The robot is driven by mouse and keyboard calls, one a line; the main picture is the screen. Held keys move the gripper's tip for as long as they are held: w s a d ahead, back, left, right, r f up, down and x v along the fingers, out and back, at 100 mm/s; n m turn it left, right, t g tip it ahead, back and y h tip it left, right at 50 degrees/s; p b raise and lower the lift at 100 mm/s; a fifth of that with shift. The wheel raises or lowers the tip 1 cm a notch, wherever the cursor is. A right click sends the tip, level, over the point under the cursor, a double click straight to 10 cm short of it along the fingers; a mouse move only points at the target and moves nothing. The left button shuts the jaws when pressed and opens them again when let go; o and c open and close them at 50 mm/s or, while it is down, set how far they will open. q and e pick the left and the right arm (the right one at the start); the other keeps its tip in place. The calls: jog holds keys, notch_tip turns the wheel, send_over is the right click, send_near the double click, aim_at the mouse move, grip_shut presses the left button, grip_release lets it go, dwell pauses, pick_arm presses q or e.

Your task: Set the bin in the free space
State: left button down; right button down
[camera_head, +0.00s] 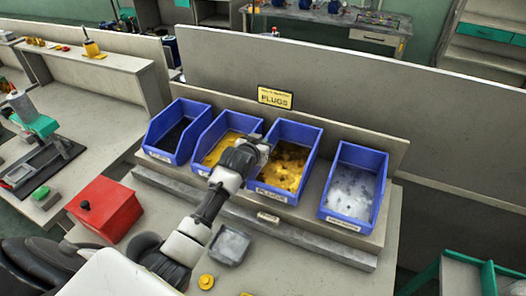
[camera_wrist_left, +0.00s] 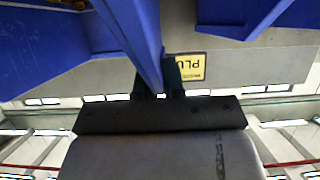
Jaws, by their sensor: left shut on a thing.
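A blue bin (camera_head: 303,169) full of yellow plugs, third from the left in the row, is in front of the yellow PLUGS sign (camera_head: 275,97). My left gripper (camera_head: 262,146) is shut on its left side wall; that wall also shows between the fingers in the left wrist view (camera_wrist_left: 137,35). The bin looks upright. I cannot tell whether it rests on the shelf or is just above it. The arm hides part of the second bin. My right gripper is out of view.
Blue bins with dark (camera_head: 168,158) and yellow (camera_head: 222,128) contents stand left of it, the second close beside my gripper. A bin with pale contents (camera_head: 382,180) stands right, across a narrow gap. A panel (camera_head: 335,125) rises behind. A red box (camera_head: 105,208) and grey tray (camera_head: 229,246) are in front.

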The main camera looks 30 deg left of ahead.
pick_arm(q)
notch_tip(320, 180, down, 3)
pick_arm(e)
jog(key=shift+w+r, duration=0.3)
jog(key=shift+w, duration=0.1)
pick_arm(q)
jog(key=shift+f, duration=0.15)
jog(key=c, duration=1.2)
grip_release()
jog(key=shift+c, duration=0.2)
jog(key=shift+s, duration=0.25)
jog(key=v, duration=0.5)
jog(key=b+v, duration=0.1)
jog(key=v, duration=0.5)
jog(key=shift+s+r, duration=0.2)
jog(key=shift+r, duration=0.15)
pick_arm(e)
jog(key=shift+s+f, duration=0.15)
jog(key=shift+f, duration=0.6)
